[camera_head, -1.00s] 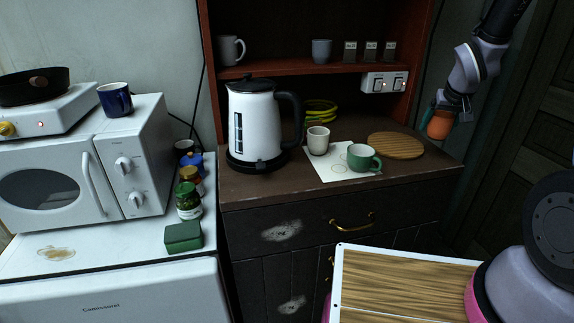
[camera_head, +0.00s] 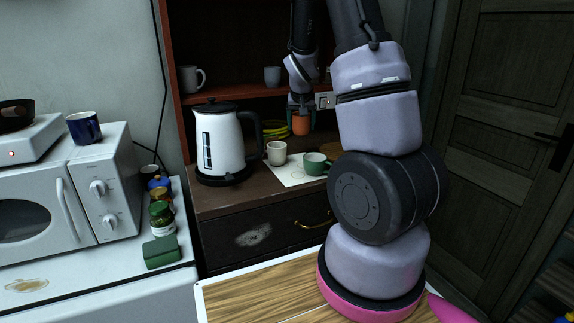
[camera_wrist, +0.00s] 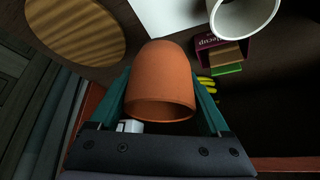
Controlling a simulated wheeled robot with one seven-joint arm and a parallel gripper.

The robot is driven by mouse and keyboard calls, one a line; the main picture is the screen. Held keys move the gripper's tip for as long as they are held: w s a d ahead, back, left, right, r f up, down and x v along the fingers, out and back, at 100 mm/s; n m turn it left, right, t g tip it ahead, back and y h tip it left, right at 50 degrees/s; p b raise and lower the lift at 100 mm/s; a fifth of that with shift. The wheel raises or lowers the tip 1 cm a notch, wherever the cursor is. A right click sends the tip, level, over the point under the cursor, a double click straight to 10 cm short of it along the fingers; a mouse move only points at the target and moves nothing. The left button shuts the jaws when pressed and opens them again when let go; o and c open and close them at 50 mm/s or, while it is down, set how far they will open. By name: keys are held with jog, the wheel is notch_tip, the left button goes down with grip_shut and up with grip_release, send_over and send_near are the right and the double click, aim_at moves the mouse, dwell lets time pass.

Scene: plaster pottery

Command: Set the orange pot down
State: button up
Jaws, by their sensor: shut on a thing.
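The orange pot (camera_head: 300,123) is in my gripper (camera_head: 300,106) above the back of the dark cabinet counter, beneath the red-edged shelf. In the wrist view the orange pot (camera_wrist: 160,78) is between the two teal fingers, one on each side, its rim toward the palm. A gap between its base and the counter cannot be judged exactly. The white paper (camera_wrist: 172,14) on the counter lies beyond the pot in that view. A pale cup (camera_head: 277,153) and a green mug (camera_head: 315,163) stand on this paper.
A round wooden board (camera_wrist: 72,28) lies beside the paper. A small magenta box (camera_wrist: 218,50) and a yellow coil (camera_head: 272,130) are close by at the back. The white kettle (camera_head: 219,145) stands left. My arm hides the counter's right part in the head view.

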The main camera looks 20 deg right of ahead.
aim_at(301, 134)
notch_tip(301, 134, down, 9)
jog(key=shift+f, duration=0.1)
dwell(0.3)
jog(key=shift+f, duration=0.1)
jog(key=o, duration=1.3)
jog(key=v, duration=1.2)
jog(key=shift+r, duration=0.25)
jog(key=s+a+r+y, duration=0.1)
jog(key=s+a+r, duration=0.3)
jog(key=s+r, duration=0.2)
jog(key=s+a+r+t+y, duration=0.1)
jog(key=s+a+r+y, duration=0.1)
jog(key=s+a+r, duration=0.3)
jog(key=s+a+r+n+y, duration=0.1)
jog(key=s+a+r, duration=0.3)
jog(key=s+r, duration=0.5)
jog(key=shift+s+a+r+t+y, duration=0.1)
jog(key=shift+s+t+y, duration=0.1)
jog(key=shift+s, duration=0.7)
jog(key=shift+s+a+r+t+y, duration=0.1)
jog(key=shift+s+t+y, duration=0.1)
jog(key=shift+s, duration=0.65)
